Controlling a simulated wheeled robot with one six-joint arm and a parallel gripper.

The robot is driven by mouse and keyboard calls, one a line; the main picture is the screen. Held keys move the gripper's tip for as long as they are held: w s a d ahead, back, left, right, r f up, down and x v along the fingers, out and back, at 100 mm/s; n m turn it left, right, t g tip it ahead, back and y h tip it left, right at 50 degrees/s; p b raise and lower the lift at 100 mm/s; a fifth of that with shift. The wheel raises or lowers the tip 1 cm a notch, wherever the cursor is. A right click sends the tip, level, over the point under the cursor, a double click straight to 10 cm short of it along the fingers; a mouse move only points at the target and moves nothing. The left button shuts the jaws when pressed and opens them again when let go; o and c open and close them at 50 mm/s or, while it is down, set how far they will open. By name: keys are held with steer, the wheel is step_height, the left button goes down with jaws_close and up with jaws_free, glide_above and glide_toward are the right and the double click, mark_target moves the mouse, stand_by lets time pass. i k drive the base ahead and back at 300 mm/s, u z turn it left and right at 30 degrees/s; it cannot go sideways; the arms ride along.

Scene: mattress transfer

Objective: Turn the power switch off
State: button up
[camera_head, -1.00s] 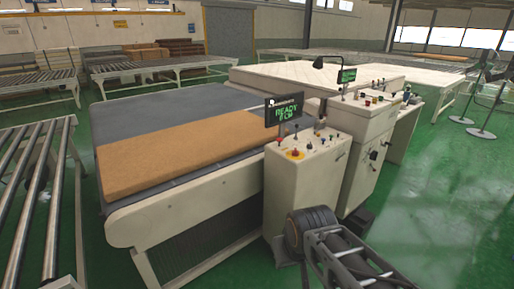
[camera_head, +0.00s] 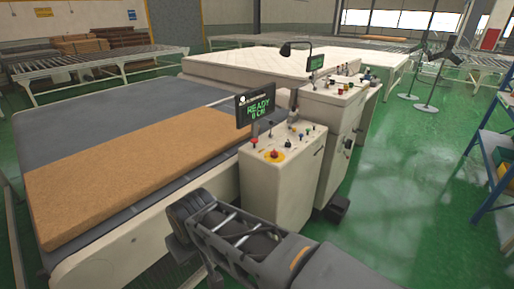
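A cream control box (camera_head: 286,172) stands at the near end of the conveyor machine. Its sloped top carries several small knobs and switches and a red emergency button on a yellow base (camera_head: 274,154). Which one is the power switch is too small to tell. A screen (camera_head: 256,106) above the box shows green text reading "READY". My arm reaches in from the bottom right, in front of the box's lower left side. My gripper's end (camera_head: 185,215) is low beside the conveyor, apart from the switches; its fingers cannot be made out.
A brown mattress slab (camera_head: 130,165) lies on the grey conveyor belt (camera_head: 75,130). A second control cabinet (camera_head: 338,115) with another screen stands behind the first box. A blue shelf rack (camera_head: 492,150) is at the right edge. Green floor (camera_head: 395,200) is open to the right.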

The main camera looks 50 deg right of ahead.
mark_target(274, 154)
steer(key=z, duration=0.2)
steer(key=i, duration=0.7)
steer(key=z, duration=1.05)
steer(key=i, duration=0.6)
steer(key=z, duration=0.65)
